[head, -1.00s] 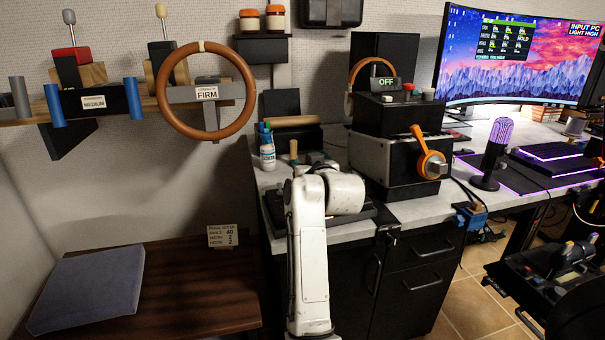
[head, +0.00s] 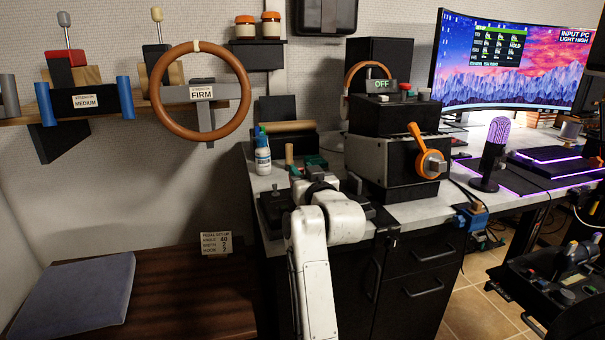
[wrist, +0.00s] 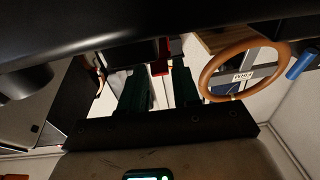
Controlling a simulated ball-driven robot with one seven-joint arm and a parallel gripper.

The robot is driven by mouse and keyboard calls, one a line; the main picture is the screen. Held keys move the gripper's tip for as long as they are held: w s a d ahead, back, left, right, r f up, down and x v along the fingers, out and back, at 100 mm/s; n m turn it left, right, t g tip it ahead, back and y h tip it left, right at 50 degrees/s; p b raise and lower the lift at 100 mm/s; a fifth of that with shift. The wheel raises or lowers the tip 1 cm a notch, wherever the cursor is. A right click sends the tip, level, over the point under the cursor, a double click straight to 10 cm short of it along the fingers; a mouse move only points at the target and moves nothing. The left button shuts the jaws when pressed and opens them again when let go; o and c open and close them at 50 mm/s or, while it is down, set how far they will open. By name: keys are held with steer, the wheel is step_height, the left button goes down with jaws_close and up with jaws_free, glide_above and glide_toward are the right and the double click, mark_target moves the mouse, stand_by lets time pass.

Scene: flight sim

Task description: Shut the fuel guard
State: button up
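In the wrist view, my gripper (wrist: 159,88) shows two dark green fingers with a clear gap between them. A small red part (wrist: 161,58) on something dark shows beyond and between the fingertips; it may be the fuel guard, but I cannot tell whether it is raised or lowered. The fingers appear apart from it, though the depth is unclear. In the head view, my white arm reaches over a low black panel (head: 272,208) on the desk's near left corner and hides part of it. I cannot pick out the guard there.
A white bottle (head: 262,158) and a wooden peg (head: 289,153) stand behind the panel. A black and grey box (head: 382,160) with an orange lever (head: 420,140) stands close on the right. A steering wheel (head: 155,108) hangs on the left wall.

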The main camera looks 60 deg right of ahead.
steer(key=shift+o, duration=1.3)
steer(key=v, duration=1)
steer(key=shift+s+a, duration=0.25)
steer(key=shift+a, duration=0.05)
steer(key=shift+c, duration=0.4)
